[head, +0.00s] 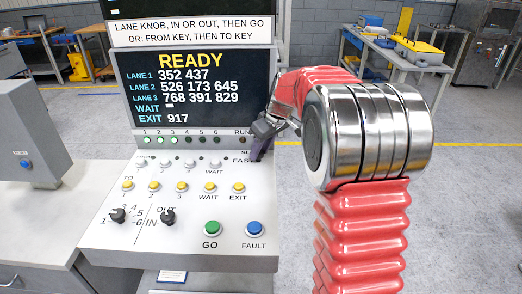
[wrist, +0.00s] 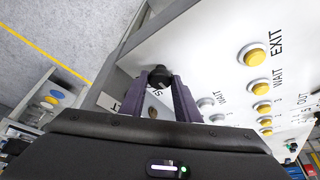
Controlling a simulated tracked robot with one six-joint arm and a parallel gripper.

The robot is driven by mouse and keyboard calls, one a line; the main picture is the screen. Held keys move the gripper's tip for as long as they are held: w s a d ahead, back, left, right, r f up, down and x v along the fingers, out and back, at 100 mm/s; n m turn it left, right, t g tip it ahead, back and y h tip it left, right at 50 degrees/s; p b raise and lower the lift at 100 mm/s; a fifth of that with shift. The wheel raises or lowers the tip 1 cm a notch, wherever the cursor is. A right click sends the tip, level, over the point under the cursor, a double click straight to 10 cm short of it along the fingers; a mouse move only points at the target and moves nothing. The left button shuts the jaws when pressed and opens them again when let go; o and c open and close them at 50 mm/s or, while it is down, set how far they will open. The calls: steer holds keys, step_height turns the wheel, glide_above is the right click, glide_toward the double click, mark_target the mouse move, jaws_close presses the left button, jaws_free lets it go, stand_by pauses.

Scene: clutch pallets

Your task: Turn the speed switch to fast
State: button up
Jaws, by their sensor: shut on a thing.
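The speed switch, a black knob (wrist: 160,74), shows between the two dark fingers of my gripper (wrist: 161,82) in the wrist view. My gripper is shut on this knob. In the head view my gripper (head: 259,147) reaches down to the upper right corner of the white sloped control panel (head: 120,240). There it hides the knob and parts of the slow and fast labels. I cannot tell which label the knob points to.
The dark screen (head: 190,85) above the panel reads READY. Yellow buttons (head: 181,187), a green GO button (head: 212,228), a blue FAULT button (head: 255,229) and two black knobs (head: 118,215) (head: 168,216) sit on the panel. A grey box (head: 35,125) stands at left.

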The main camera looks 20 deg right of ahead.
stand_by(0.4)
steer(key=o, duration=1)
steer(key=v, duration=1.3)
steer(key=shift+s+r, duration=0.15)
steer(key=shift+r, duration=0.15)
